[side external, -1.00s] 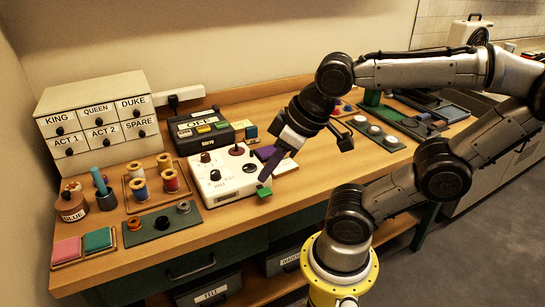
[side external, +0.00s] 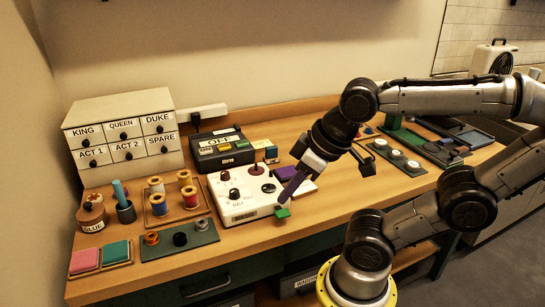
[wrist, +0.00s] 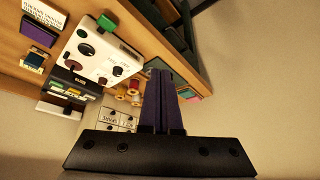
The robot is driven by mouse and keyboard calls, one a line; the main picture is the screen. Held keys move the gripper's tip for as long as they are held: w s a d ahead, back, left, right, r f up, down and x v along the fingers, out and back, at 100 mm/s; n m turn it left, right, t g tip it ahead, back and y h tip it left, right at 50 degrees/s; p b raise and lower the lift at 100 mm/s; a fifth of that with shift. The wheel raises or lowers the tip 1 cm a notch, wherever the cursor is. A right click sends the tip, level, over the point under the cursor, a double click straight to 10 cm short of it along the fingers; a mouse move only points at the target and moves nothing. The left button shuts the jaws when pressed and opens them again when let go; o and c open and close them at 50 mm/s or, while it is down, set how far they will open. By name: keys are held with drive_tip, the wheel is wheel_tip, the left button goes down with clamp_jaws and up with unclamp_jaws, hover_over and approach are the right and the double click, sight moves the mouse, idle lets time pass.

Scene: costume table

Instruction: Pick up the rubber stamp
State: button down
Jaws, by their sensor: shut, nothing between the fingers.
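I cannot tell for sure which thing is the rubber stamp. A small wood-and-blue block (side external: 271,155) behind the white control box (side external: 226,208) may be it; a similar block (wrist: 35,59) shows at the left of the wrist view. My gripper (side external: 284,201) points down at the box's right front corner, its purple fingers together and empty. In the wrist view the fingers (wrist: 157,73) run side by side, apart from that block. A small green piece (side external: 282,213) shows just beneath the fingertips; whether they touch it is unclear.
Pink and teal pads (side external: 117,252), thread spools (side external: 189,197) and a labelled drawer cabinet (side external: 122,135) stand on the left. A black OFF box (side external: 222,148) is behind. A purple slab (side external: 289,173) lies close beside my fingers.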

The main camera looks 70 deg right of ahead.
drive_tip(key=c, duration=1.6)
unclamp_jaws()
drive_tip(key=shift+c, duration=1)
unclamp_jaws()
